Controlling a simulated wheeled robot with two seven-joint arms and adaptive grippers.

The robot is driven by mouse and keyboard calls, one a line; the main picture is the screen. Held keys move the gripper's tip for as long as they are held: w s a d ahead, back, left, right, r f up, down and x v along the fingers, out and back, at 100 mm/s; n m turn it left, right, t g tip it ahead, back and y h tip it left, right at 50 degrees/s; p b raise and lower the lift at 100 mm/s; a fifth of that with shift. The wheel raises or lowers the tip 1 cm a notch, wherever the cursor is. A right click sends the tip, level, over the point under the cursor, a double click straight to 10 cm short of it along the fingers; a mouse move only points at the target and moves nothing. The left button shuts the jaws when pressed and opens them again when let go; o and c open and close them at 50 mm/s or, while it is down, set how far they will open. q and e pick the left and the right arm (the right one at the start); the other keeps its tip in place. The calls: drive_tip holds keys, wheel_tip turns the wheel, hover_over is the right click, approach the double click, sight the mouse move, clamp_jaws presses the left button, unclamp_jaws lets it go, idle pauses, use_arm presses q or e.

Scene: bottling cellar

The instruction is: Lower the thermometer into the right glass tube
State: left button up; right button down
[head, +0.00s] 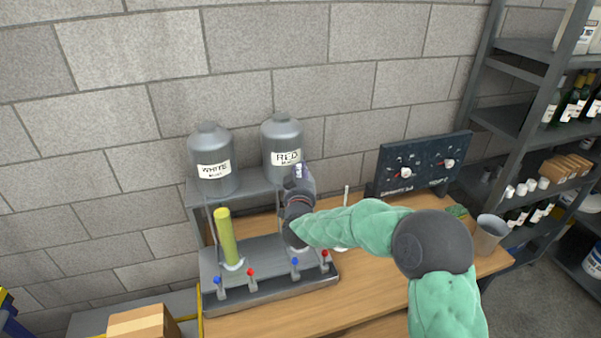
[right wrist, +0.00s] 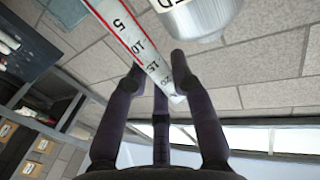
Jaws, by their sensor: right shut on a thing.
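My right gripper (head: 298,185) is in front of the RED tank, above the right part of the grey tube stand (head: 257,280). In the right wrist view my right gripper (right wrist: 157,70) is shut on the thermometer (right wrist: 130,34), a flat white strip with a red line and a number scale. In the head view the thermometer is mostly hidden by the gripper. The left glass tube (head: 227,238), filled yellow-green, stands upright on the stand's left side. The right glass tube is hidden behind my right gripper and arm, so its position relative to the thermometer cannot be told. My left gripper is out of view.
The WHITE tank (head: 211,150) and RED tank (head: 282,137) stand on a shelf behind the stand. Blue and red taps line its front. A dark panel (head: 420,165) and grey bucket (head: 489,236) are on the right of the wooden table (head: 375,290). A cardboard box (head: 143,322) is front left.

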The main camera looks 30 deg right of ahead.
drive_tip(key=c, duration=1)
unclamp_jaws()
drive_tip(key=shift+s, duration=0.1)
drive_tip(key=v, duration=1.1)
drive_tip(key=shift+s+a, duration=0.3)
drive_tip(key=shift+a, duration=0.05)
drive_tip(key=shift+f, duration=0.15)
